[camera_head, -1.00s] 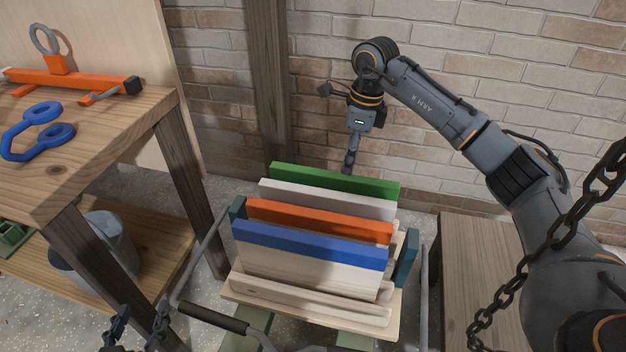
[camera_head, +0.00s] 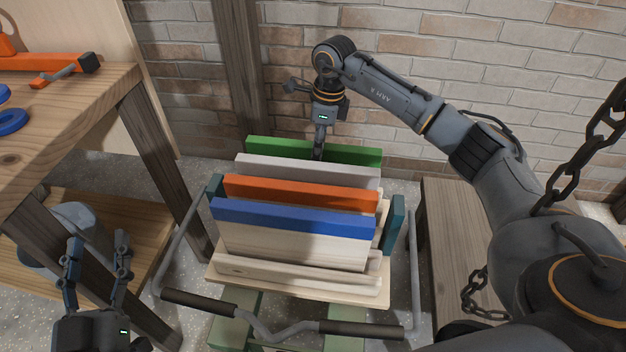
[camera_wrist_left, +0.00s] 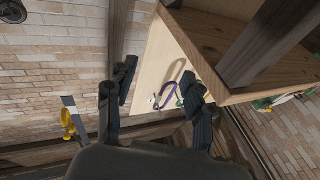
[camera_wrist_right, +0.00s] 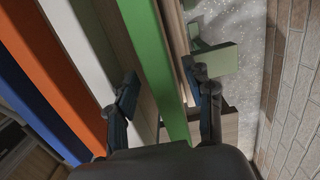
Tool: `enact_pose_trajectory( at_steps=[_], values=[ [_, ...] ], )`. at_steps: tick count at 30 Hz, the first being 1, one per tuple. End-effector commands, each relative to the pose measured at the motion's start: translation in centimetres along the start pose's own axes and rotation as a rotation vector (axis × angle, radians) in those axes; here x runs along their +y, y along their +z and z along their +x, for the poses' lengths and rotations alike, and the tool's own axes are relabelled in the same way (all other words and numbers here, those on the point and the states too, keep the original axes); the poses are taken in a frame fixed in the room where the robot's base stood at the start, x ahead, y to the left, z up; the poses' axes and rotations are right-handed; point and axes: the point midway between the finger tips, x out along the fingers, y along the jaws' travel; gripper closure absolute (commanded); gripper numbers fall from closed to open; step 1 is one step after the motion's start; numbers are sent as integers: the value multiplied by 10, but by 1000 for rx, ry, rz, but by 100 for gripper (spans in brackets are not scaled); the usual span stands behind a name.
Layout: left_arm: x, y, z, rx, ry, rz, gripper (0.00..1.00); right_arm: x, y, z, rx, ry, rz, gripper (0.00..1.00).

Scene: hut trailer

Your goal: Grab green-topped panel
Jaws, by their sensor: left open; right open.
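The green-topped panel (camera_head: 345,152) stands upright at the back of a wooden rack (camera_head: 235,281), behind the white-topped panel (camera_head: 300,171), the orange-topped panel (camera_head: 300,192) and the blue-topped panel (camera_head: 290,217). My right gripper (camera_head: 319,152) is over the green panel's top edge. In the right wrist view the green panel (camera_wrist_right: 158,70) runs between the two spread fingers of my right gripper (camera_wrist_right: 165,98), which are not closed on it. My left gripper (camera_head: 97,250) is open and empty at the lower left, fingers up. Its open fingers also show in the left wrist view (camera_wrist_left: 155,90).
A wooden workbench (camera_head: 85,105) with orange and blue tools is on the left. A cart handle (camera_head: 265,325) crosses in front of the rack. A low wooden bench (camera_head: 450,250) is at the right. A brick wall (camera_head: 440,60) stands close behind, and a chain (camera_head: 590,140) hangs at the right.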

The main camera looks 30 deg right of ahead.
Motion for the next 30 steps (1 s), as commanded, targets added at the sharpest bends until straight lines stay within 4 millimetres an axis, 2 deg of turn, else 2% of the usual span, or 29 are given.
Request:
enact_pose_trajectory(
  at_steps=[7,15,19,26,28,30],
  values=[
    [5,-33,-2,201,11,-7,48,0,8,23,-1,2,-1,48],
    [9,-72,-15,433,21,-17,48,-1,12,46,0,1,-1,48],
    [10,-81,-19,480,23,-19,48,-1,12,50,0,1,-1,48],
    [10,-82,-19,487,23,-19,48,-1,12,51,0,0,-1,48],
    [10,-82,-19,487,23,-19,48,-1,12,51,0,0,-1,58],
    [10,-82,-19,486,23,-19,48,-1,12,51,0,0,-1,72]
  ],
)
